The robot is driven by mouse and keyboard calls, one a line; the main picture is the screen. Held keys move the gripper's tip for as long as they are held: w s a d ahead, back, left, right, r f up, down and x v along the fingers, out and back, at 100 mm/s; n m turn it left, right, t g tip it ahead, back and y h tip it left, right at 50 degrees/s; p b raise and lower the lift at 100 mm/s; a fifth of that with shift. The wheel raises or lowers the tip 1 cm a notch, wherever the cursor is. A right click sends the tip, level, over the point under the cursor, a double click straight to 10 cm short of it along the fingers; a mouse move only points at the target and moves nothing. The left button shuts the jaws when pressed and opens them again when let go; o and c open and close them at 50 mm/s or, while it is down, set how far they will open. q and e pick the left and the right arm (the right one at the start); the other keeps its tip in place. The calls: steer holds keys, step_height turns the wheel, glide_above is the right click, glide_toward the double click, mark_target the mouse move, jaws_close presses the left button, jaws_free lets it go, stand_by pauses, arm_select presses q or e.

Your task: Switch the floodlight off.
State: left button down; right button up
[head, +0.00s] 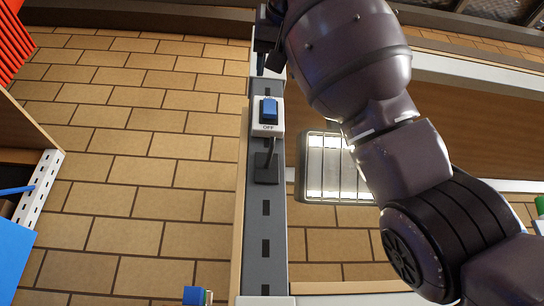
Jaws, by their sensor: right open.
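The floodlight (334,168) is a pale, framed panel right of the grey post, partly behind my right arm; bright bands show along its top and bottom. A white switch plate (258,122) with a blue rocker (269,108) sits on the post, with "OFF" printed below the rocker. My right gripper (262,62) is at the top of the post, just above the switch plate in the picture and apart from it. It is open, dark and partly hidden by my wrist. My left gripper is not in view.
The grey slotted post (266,220) runs down the middle, with a dark bracket (267,168) below the switch. A brick-patterned surface (150,130) lies behind. At left are a red slatted thing (12,45), a white perforated upright (40,190) and a blue panel (12,260).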

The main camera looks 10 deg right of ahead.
mark_target(270, 112)
steer(key=w+p, duration=0.3)
steer(key=w, duration=0.7)
steer(key=shift+w, duration=0.45)
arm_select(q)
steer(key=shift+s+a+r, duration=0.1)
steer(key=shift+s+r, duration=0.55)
arm_select(e)
steer(key=shift+c, duration=0.4)
